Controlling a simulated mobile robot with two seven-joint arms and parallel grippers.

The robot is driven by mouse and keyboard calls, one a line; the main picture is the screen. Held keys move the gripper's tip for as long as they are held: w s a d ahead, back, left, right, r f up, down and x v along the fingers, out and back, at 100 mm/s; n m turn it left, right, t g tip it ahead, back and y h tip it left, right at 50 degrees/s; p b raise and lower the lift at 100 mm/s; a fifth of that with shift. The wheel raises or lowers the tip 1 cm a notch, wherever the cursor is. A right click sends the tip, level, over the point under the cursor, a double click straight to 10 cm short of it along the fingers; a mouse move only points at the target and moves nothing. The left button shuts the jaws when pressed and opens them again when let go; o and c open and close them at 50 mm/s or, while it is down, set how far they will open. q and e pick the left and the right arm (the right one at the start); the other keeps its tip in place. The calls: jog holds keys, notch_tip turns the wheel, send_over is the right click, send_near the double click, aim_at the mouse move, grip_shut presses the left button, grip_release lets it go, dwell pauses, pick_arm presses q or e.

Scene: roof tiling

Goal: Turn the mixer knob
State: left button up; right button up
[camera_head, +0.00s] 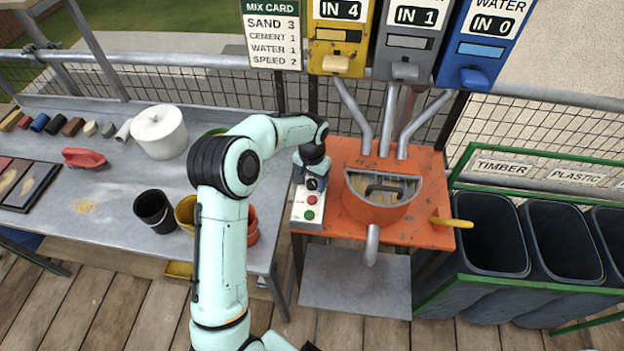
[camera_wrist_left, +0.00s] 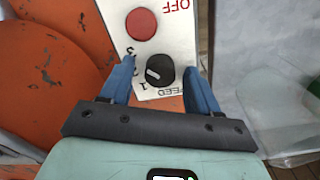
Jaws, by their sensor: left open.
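The mixer knob (camera_wrist_left: 160,72) is a round black dial marked SPEED on a white control panel (camera_wrist_left: 175,40), in the left wrist view. Its white pointer is directed left toward the printed numbers, near 2; the exact setting is hard to tell. My left gripper (camera_wrist_left: 160,64) is open, its blue fingers on either side of the knob with visible gaps. In the head view my left gripper (camera_head: 312,172) is over the top end of the panel (camera_head: 300,208) and largely covers the knob. The orange mixer (camera_head: 375,212) stands right of the panel. My right gripper is out of view.
A red button (camera_head: 311,199) and a green button (camera_head: 310,214) sit close to the gripper. The card (camera_head: 272,32) reads SPEED 2. Dispensers with pipes stand behind the mixer. A yellow handle (camera_head: 452,222) sticks out right; buckets (camera_head: 154,210) stand left.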

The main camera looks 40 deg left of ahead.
pick_arm(q)
jog(key=c, duration=1)
jog(key=shift+c, duration=0.2)
jog(key=shift+n, duration=0.3)
jog(key=n, duration=0.3)
jog(key=shift+n, duration=0.3)
jog(key=n, duration=0.4)
jog(key=shift+n, duration=0.3)
jog(key=o, duration=1)
